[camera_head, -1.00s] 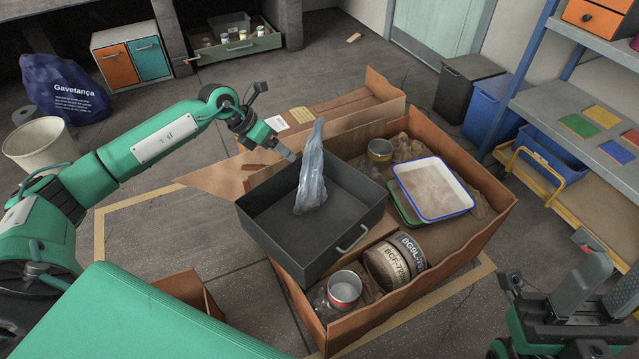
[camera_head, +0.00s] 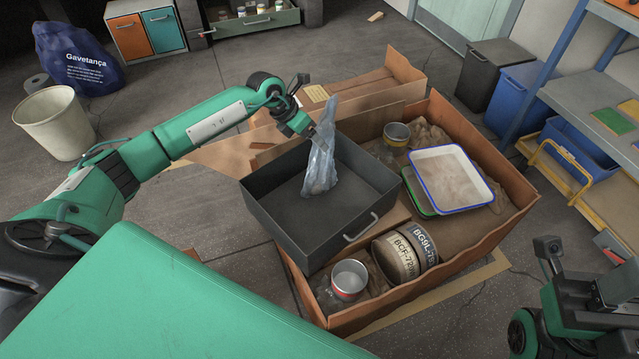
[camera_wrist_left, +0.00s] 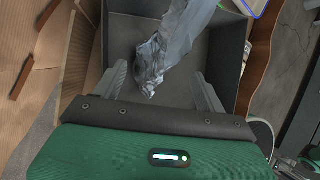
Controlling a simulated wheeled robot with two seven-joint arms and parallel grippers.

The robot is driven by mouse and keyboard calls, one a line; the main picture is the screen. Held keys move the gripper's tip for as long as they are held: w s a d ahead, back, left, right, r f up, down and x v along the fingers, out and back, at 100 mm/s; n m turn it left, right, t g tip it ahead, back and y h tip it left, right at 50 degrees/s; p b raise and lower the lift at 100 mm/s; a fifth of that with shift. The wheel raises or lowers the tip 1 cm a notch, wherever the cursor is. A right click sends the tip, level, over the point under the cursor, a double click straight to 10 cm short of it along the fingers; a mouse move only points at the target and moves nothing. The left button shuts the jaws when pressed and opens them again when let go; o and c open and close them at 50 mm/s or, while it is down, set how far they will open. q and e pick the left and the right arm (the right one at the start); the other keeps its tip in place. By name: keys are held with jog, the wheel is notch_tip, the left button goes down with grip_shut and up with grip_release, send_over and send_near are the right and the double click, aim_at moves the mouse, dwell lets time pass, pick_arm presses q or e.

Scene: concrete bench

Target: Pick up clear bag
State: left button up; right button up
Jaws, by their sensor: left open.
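The clear bag (camera_head: 321,160) is a crumpled, pale bluish translucent bag. It rises from inside a dark grey metal drawer (camera_head: 290,228) with its narrow top upward. My left gripper (camera_head: 313,131) is at the upper left side of the bag in the head view, and the bag partly hides its tips. In the left wrist view my left gripper (camera_wrist_left: 165,88) is open, with its fingers spread wide. The bag (camera_wrist_left: 165,55) shows ahead, in the gap between them; no grip on it is visible. My right gripper (camera_head: 600,275) is at the lower right, away from the bag, its jaws unclear.
The drawer sits on a large open cardboard box (camera_head: 480,243) holding tins, labelled round rolls (camera_head: 408,252) and a white blue-rimmed tray (camera_head: 450,180). Cardboard flaps lie behind. A bin (camera_head: 55,125) and a blue sack stand left. Shelving (camera_head: 590,105) stands right.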

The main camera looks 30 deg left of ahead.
aim_at(321, 154)
pick_arm(q)
jog(key=b+x, duration=0.1)
jog(key=x, duration=0.2)
jog(key=shift+d+f, duration=0.15)
grip_shut()
